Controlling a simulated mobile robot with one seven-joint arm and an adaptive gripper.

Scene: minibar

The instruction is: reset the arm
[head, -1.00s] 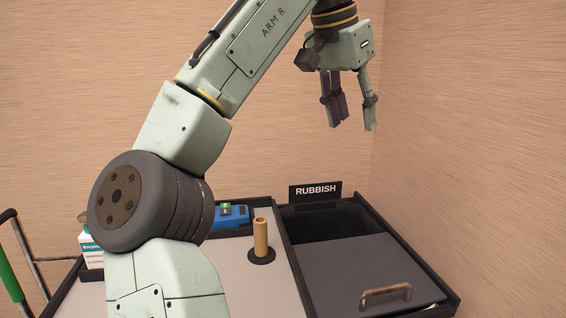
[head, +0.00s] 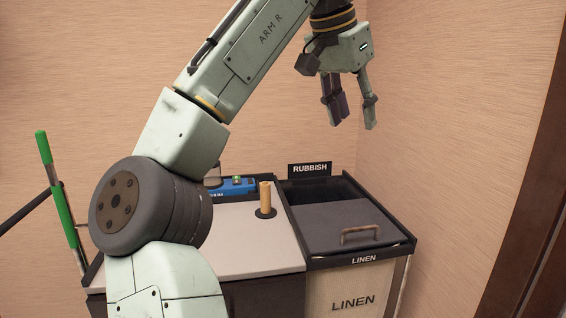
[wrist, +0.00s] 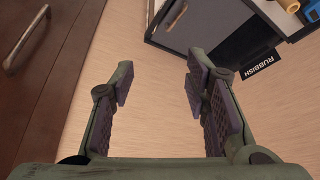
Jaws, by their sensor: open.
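My gripper (head: 350,110) hangs from my raised arm at the upper right of the head view, with its fingers pointing down. It is above the cart's rubbish and linen side and well clear of it. The wrist view also shows my gripper (wrist: 160,105), with its fingers spread apart and nothing between them. My arm is bent at a large grey joint at the left of the head view and hides part of the cart behind it.
A cart with a pale top (head: 245,248) carries a wooden peg (head: 265,197) and a blue item (head: 238,186). Right of them are a RUBBISH sign (head: 310,169) and a handled linen lid (head: 345,222). A green-handled pole (head: 62,205) stands left. Dark wood (head: 530,220) edges the right.

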